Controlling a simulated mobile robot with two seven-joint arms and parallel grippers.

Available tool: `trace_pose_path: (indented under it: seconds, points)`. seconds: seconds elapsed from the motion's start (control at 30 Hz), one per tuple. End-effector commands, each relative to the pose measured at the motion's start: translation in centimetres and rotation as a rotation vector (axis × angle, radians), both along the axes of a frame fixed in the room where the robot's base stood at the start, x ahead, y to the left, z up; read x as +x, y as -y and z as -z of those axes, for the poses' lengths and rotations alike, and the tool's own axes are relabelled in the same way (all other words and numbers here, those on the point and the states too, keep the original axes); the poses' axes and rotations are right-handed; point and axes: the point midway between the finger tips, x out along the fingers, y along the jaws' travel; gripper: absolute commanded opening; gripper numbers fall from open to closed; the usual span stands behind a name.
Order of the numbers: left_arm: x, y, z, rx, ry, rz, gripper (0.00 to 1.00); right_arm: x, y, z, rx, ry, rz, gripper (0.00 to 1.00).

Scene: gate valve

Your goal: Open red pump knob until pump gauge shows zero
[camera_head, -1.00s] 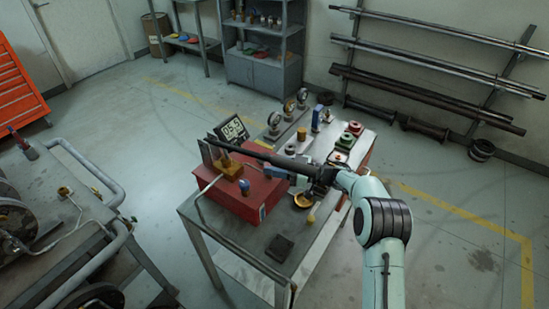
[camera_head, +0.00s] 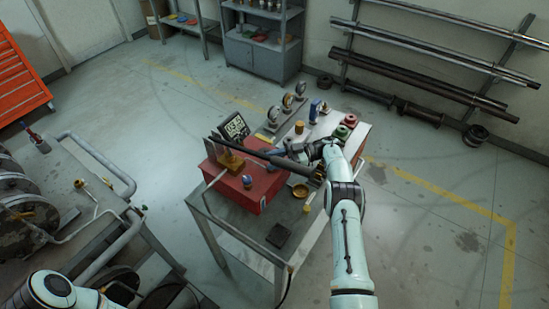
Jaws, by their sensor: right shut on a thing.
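The red pump box (camera_head: 240,190) stands on the grey table, with a dark lever (camera_head: 255,154) running over its top. The pump gauge (camera_head: 236,128) is a dark digital display behind it; its digits are too blurred to read surely. My right gripper (camera_head: 284,154) is at the far right side of the pump, behind the lever. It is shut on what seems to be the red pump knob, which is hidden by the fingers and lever. My left gripper is out of view; only my left arm shows at the bottom left.
Round dial gauges (camera_head: 287,100) and red and green valve parts (camera_head: 347,122) stand at the table's back. A brass dish (camera_head: 300,191) and a dark pad (camera_head: 279,235) lie at the front right. A cart (camera_head: 70,170) stands at left. Floor is clear at right.

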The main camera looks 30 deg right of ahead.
Motion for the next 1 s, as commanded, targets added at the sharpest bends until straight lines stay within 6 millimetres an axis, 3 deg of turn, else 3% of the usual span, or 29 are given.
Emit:
trace_pose_path:
  seconds: [0.3,0.33,0.4,0.77,0.87,1.0]
  points:
    - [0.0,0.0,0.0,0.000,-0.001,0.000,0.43,0.1,-0.1,-0.3,0.005,0.009,0.000,0.09]
    - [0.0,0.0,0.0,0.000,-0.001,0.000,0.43,0.1,-0.1,-0.3,0.005,0.009,0.000,0.46]
    - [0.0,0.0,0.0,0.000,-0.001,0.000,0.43,0.1,-0.1,-0.3,0.004,0.009,0.000,0.64]
    - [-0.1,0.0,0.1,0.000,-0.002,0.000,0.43,0.0,0.0,-0.5,0.002,0.006,0.000,0.64]
    - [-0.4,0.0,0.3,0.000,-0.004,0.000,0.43,0.0,0.0,-1.6,0.001,0.006,0.000,0.64]
    - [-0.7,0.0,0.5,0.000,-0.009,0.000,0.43,0.0,0.0,-4.5,0.001,0.008,0.000,0.64]
